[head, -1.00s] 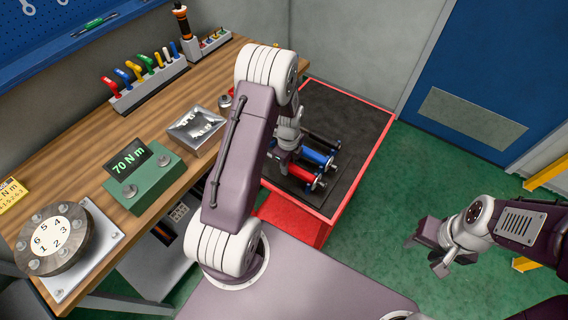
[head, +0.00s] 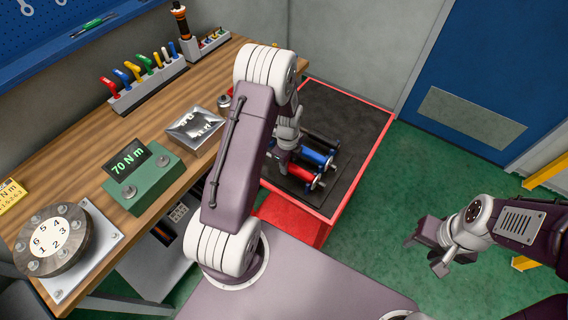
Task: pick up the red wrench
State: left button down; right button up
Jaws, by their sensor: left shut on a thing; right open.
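The red wrench (head: 302,174) lies on the dark mat of the red-edged cart top, nearest me in a row. A blue one (head: 318,158) and a black one (head: 322,141) lie beyond it. My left gripper (head: 283,166) points down at the left end of the red wrench and is shut on it; my own arm hides part of the grip. The red wrench looks still at mat level; I cannot tell if it is lifted. My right gripper (head: 423,252) is open and empty over the green floor at the right.
The wooden bench (head: 85,160) on the left holds a rack of coloured tools (head: 148,85), a metal tray (head: 194,130), a green box reading 70 N m (head: 145,178) and a numbered round fixture (head: 55,240). The mat's far part (head: 345,108) is clear. A blue door (head: 490,70) stands behind.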

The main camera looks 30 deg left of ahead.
pick_arm(q)
jog(key=shift+w+r, duration=0.1)
jog(key=shift+r, duration=0.45)
jog(key=r, duration=0.2)
jog(key=d+r, duration=0.1)
jog(key=shift+d+r+b, duration=0.15)
jog(key=shift+r+b, duration=0.2)
jog(key=shift+b, duration=0.05)
jog(key=d+r, duration=0.2)
jog(key=d, duration=0.1)
jog(key=d+r, duration=0.2)
jog(key=d, duration=0.2)
jog(key=d+r+b, duration=0.1)
jog(key=d+r, duration=0.1)
jog(key=d, duration=0.1)
jog(key=shift+s+d+r, duration=0.15)
jog(key=shift+s+d, duration=0.05)
jog(key=shift+s, duration=0.15)
